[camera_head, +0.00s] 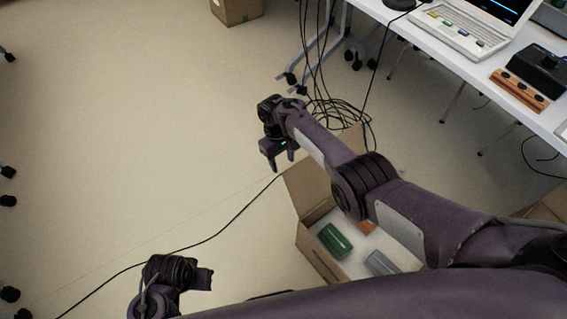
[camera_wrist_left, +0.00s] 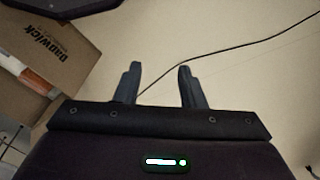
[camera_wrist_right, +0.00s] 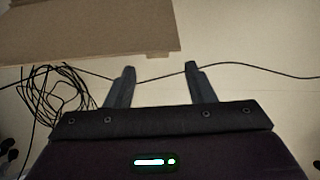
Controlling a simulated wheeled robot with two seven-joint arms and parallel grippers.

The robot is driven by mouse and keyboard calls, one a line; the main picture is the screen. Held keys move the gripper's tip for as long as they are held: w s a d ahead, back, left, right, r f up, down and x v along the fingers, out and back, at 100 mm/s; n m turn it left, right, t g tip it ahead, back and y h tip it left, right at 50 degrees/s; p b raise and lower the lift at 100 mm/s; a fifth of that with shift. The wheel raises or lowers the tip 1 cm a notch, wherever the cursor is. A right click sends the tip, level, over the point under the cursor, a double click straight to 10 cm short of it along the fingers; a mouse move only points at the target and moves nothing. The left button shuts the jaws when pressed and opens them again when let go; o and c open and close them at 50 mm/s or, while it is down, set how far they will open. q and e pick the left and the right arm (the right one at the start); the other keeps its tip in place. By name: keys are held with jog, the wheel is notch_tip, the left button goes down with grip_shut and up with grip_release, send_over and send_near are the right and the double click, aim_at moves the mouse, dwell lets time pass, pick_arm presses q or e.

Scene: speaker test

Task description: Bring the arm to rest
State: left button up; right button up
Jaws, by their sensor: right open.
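My right gripper (camera_head: 277,165) hangs in mid-air over the floor, beyond the open cardboard box, its fingers pointing down. In the right wrist view its two fingers (camera_wrist_right: 160,68) stand apart with nothing between them. My left arm shows at the bottom left of the head view, low over the floor; its fingers are hard to make out there. In the left wrist view the left gripper's fingers (camera_wrist_left: 160,69) are apart and empty, with bare floor and a thin cable behind them.
An open cardboard box (camera_head: 314,262) with a green item (camera_head: 335,240) stands below my right arm. A white table (camera_head: 470,72) with a laptop (camera_head: 462,35) is at the upper right. Tangled cables (camera_head: 342,115) lie on the floor. The left floor is mostly clear.

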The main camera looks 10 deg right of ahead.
pick_arm(q)
jog(key=shift+w+f, duration=0.1)
jog(key=shift+f, duration=0.7)
pick_arm(e)
jog(key=shift+w+r, duration=0.1)
jog(key=shift+r, duration=0.35)
